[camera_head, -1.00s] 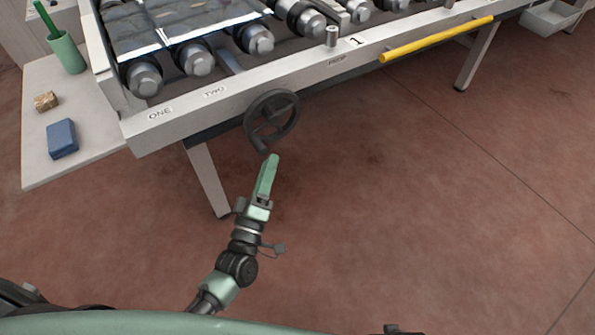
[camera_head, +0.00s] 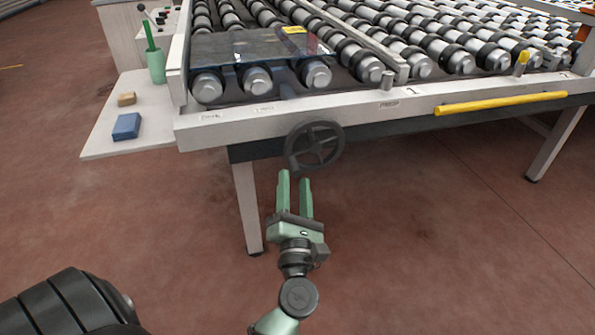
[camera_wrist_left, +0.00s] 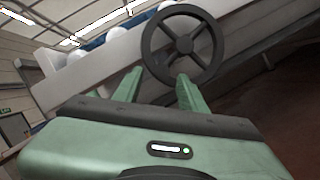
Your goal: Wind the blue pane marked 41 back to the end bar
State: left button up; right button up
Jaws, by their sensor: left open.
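The glass pane (camera_head: 238,50) lies flat on the rollers at the left end of the conveyor; it looks bluish, with a yellow label (camera_head: 294,30) at its far edge, too small to read. A dark handwheel (camera_head: 314,146) with a rim grip is mounted on the front of the conveyor frame, below the pane. It also shows in the left wrist view (camera_wrist_left: 183,45). My left gripper (camera_head: 294,178) is open and empty, just below and in front of the wheel, its fingers pointing at the lower rim, apparently not touching. My right gripper is not in view.
A yellow bar (camera_head: 500,103) runs along the frame's front at the right. The floor in front is clear.

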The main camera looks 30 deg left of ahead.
aim_at(295, 170)
pick_arm(q)
jog(key=shift+x, duration=2.1)
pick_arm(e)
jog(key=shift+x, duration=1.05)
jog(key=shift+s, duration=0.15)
pick_arm(q)
grip_shut()
jog(key=shift+d, duration=0.1)
